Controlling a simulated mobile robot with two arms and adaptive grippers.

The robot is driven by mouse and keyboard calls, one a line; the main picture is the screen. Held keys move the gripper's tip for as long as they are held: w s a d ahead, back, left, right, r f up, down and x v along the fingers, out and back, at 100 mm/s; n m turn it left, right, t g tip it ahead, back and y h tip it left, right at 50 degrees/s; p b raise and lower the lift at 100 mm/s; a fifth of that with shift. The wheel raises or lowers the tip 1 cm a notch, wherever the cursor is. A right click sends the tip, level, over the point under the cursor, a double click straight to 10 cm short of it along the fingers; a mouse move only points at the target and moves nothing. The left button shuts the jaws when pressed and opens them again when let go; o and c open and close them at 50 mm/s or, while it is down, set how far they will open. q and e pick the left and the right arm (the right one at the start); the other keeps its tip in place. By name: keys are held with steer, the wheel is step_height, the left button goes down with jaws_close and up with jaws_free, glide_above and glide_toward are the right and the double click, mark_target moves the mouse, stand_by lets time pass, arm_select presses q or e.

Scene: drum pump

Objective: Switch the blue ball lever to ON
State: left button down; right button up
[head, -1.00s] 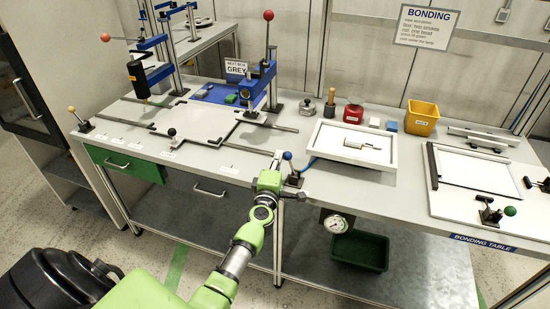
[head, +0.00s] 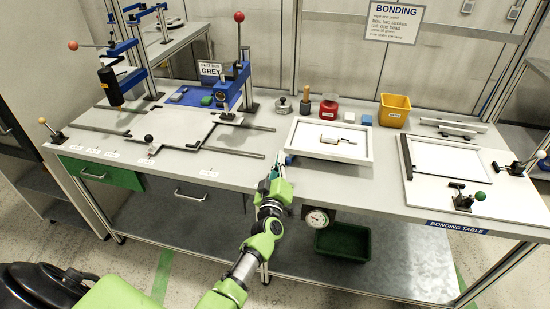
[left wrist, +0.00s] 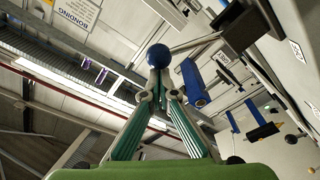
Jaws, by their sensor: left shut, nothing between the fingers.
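The blue ball (left wrist: 158,55) of the lever shows in the left wrist view at the tips of my left fingers. A thin metal rod runs from it to a dark block (left wrist: 250,25) at the upper right. My left gripper (left wrist: 156,78) is shut with nothing between its green-padded fingers. The fingertips overlap the ball in this view; whether they touch it, I cannot tell. In the head view, my left gripper (head: 279,170) is at the bench's front edge, left of the white tray (head: 302,152), and largely hides the lever. My right gripper is out of view.
The pressure gauge (head: 318,218) hangs under the front edge, right of my left arm. A green-knobbed clamp (head: 478,197) is at the right.

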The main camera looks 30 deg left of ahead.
arm_select(q)
steer(key=shift+d+f+m, duration=0.1)
steer(key=shift+d+m, duration=0.2)
steer(key=shift+m, duration=0.1)
steer(key=shift+f, duration=0.1)
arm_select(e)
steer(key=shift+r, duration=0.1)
